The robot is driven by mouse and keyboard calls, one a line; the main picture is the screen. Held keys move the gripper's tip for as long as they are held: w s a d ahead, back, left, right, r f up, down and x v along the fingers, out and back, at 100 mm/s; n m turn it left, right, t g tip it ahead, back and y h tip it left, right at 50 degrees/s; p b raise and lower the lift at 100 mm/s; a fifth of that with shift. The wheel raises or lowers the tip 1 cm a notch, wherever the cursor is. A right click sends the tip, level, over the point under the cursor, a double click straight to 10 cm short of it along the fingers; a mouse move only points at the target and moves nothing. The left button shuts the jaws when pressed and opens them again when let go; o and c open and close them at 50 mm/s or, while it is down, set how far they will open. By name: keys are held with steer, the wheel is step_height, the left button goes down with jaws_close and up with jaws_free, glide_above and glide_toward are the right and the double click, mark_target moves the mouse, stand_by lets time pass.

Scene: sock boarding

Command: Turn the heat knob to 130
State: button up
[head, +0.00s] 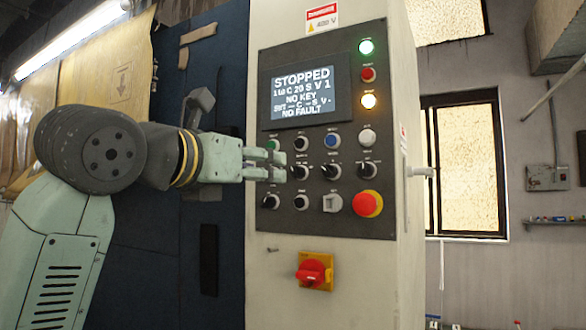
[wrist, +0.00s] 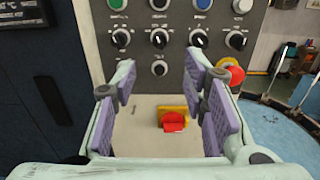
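The control panel (head: 330,222) carries rows of small black knobs with white markings. The labels are too small to read, so I cannot tell which knob is heat. In the head view, middle-row knobs show at the left (head: 300,172), centre (head: 331,172) and right (head: 366,170); my gripper hides the row's far-left place. My gripper (head: 279,166) is in front of the panel's left side. In the wrist view it is open and empty (wrist: 162,75), its purple pads apart. A bottom-row knob (wrist: 159,68) appears between the fingertips; contact cannot be told.
A red emergency button (head: 367,204) is at the panel's lower right. A red switch on a yellow plate (head: 312,271) sticks out below. The display (head: 304,93) reads STOPPED, NO KEY, NO FAULT. Dark blue panelling (head: 222,240) stands left of the cabinet.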

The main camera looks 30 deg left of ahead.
mark_target(293, 172)
steer(key=w+p, duration=0.1)
steer(key=w, duration=0.2)
steer(key=w+p, duration=0.1)
steer(key=w, duration=0.2)
steer(key=w+p, duration=0.1)
steer(key=w, duration=0.2)
steer(key=shift+w+a+r, duration=0.1)
steer(key=shift+w+a, duration=0.1)
steer(key=shift+a, duration=0.1)
steer(key=shift+w+p, duration=0.4)
steer(key=shift+w, duration=0.3)
steer(key=shift+c, duration=0.2)
jaws_close()
